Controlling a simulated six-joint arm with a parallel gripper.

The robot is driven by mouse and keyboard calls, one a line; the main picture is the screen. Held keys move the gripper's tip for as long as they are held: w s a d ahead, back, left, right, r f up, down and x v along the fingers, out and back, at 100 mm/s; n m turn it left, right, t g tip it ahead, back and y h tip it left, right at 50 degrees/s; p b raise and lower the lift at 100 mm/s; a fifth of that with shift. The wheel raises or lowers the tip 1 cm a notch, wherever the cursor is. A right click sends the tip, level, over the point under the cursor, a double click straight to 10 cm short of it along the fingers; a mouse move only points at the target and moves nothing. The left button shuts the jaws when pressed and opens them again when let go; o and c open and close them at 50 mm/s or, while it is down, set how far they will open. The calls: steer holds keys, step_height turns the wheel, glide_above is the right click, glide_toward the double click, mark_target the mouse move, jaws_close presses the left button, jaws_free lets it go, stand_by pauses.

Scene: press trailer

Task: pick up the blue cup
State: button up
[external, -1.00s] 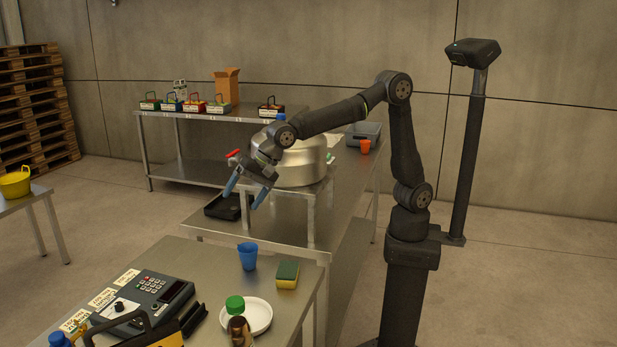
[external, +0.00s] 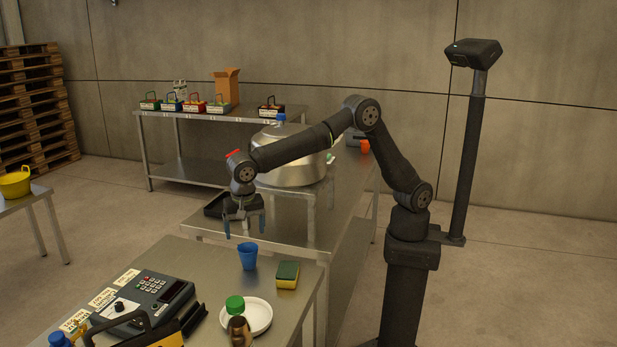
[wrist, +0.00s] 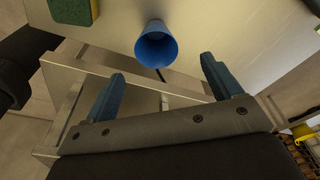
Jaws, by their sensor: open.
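The blue cup (external: 247,256) stands upright near the back edge of the front metal table, left of a sponge. In the wrist view the blue cup (wrist: 157,46) shows its open mouth, beyond the fingertips and roughly between their lines. My gripper (external: 245,232) points down with its two blue fingers spread, above and just behind the cup in the external view. In the wrist view my gripper (wrist: 162,70) is open with nothing between its fingers. I cannot tell the exact gap between fingertips and cup.
A green and yellow sponge (external: 287,275) lies right of the cup. A keypad device (external: 150,300) sits left. A large metal pot (external: 290,172) stands on the table behind.

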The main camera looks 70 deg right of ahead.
mark_target(249, 257)
steer(key=shift+w+d+f, duration=0.1)
steer(key=shift+d+f, duration=0.2)
steer(key=shift+f, duration=1.4)
steer(key=shift+w+d+f, duration=0.1)
steer(key=shift+d+f, duration=0.2)
steer(key=shift+f, duration=1.4)
steer(key=shift+w+d+f, duration=0.1)
steer(key=shift+d+f, duration=0.2)
steer(key=shift+f, duration=1.4)
steer(key=c, duration=1)
